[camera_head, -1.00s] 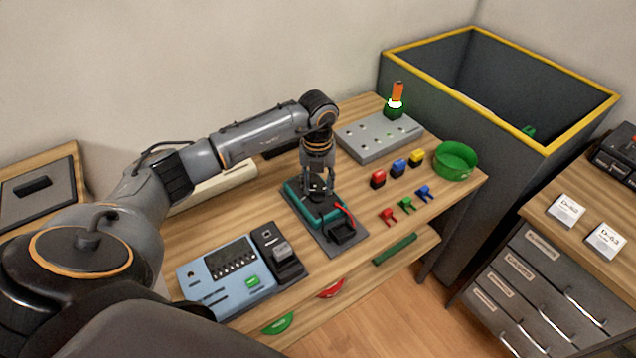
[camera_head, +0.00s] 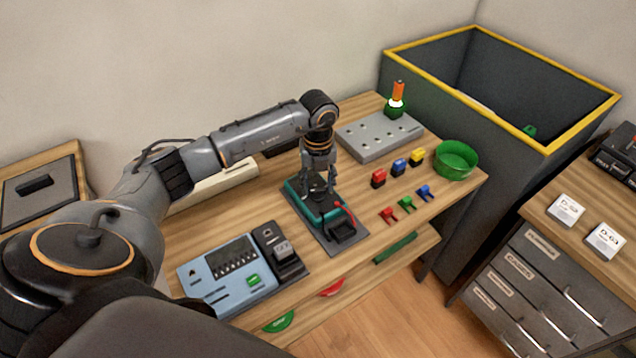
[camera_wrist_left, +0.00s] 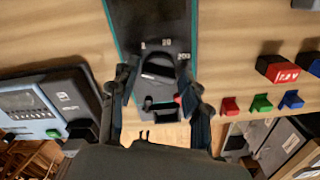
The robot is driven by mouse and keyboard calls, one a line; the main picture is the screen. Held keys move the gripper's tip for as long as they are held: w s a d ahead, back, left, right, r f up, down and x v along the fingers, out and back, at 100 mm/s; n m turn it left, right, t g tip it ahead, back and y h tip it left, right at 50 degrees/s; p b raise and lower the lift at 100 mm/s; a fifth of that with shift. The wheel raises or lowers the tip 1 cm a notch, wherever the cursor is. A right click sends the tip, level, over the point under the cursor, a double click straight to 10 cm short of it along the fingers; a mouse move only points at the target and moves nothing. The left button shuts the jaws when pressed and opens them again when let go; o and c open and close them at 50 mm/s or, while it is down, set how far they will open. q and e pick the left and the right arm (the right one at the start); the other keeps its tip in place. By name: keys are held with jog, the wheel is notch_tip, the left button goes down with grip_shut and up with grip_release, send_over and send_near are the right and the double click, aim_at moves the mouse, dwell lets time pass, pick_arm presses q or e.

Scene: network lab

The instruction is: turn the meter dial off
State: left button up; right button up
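The meter (camera_head: 328,217) is a dark box with a teal edge, lying on a dark mat on the wooden bench. In the left wrist view its dark face (camera_wrist_left: 152,25) shows small white labels above a rounded dial (camera_wrist_left: 158,67). My left gripper (camera_head: 321,191) points down over the meter. In the left wrist view its fingers (camera_wrist_left: 158,108) are spread wide, with the dial between and slightly beyond them. I see no finger closed on the dial. In the head view the gripper hides the dial, and its setting cannot be read. My right gripper is not in view.
A blue-grey device (camera_head: 228,275) stands left of the meter. Red, green and blue clips (camera_head: 407,203), coloured blocks (camera_head: 398,167) and a green bowl (camera_head: 455,160) lie to the right. A grey block with holes (camera_head: 380,137) carries a lit green-and-orange lamp (camera_head: 397,98).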

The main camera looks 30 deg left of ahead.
pick_arm(q)
jog(key=shift+o, duration=0.5)
notch_tip(320, 180, up, 12)
dwell(0.3)
jog(key=shift+s+f, duration=0.1)
dwell(0.4)
